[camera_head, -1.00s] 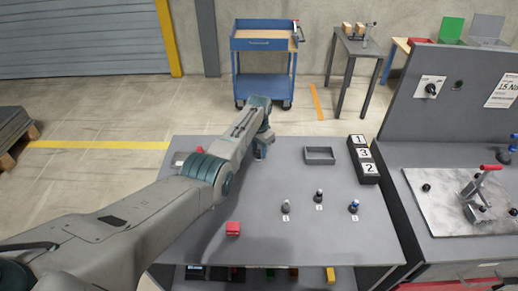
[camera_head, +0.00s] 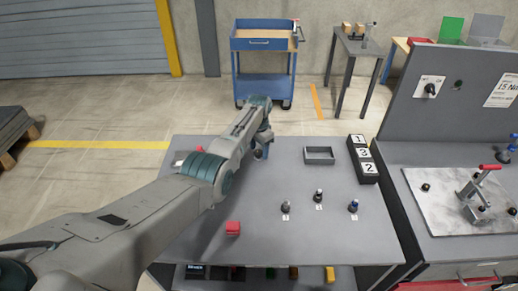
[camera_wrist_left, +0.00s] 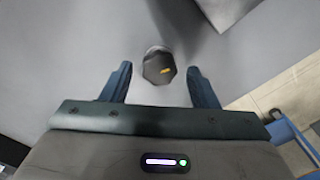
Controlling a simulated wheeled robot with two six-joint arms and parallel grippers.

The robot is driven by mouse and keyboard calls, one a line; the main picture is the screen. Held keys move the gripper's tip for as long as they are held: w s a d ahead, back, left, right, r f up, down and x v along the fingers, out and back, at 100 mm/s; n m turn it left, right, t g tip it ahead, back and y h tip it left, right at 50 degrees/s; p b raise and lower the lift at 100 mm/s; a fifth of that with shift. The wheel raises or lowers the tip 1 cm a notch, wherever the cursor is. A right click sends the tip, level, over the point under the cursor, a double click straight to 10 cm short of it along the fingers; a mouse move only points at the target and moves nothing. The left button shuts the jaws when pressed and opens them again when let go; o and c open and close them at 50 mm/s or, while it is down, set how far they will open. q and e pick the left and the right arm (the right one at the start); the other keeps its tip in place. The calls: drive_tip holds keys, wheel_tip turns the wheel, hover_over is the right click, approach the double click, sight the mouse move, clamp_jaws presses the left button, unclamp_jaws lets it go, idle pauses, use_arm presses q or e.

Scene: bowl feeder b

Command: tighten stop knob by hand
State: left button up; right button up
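My left gripper (camera_wrist_left: 159,74) is open, with one finger on each side of the knob and a visible gap to both. In the head view my left gripper (camera_head: 262,150) points down at the back of the grey table (camera_head: 270,225), and the knob under it cannot be made out there. My right gripper is not in view.
Several small parts stand on the table, among them a dark one (camera_head: 285,207) and a blue-topped one (camera_head: 353,206). A red block (camera_head: 232,229), a grey tray (camera_head: 319,149) and a numbered black block (camera_head: 364,160) are also there. A metal plate with a red-handled clamp (camera_head: 480,185) is at right.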

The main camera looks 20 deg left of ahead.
sight(259, 152)
use_arm(q)
drive_tip(key=shift+r, duration=0.6)
wheel_tip(259, 152, up, 10)
drive_tip(key=b, duration=0.2)
drive_tip(key=shift+f, duration=0.2)
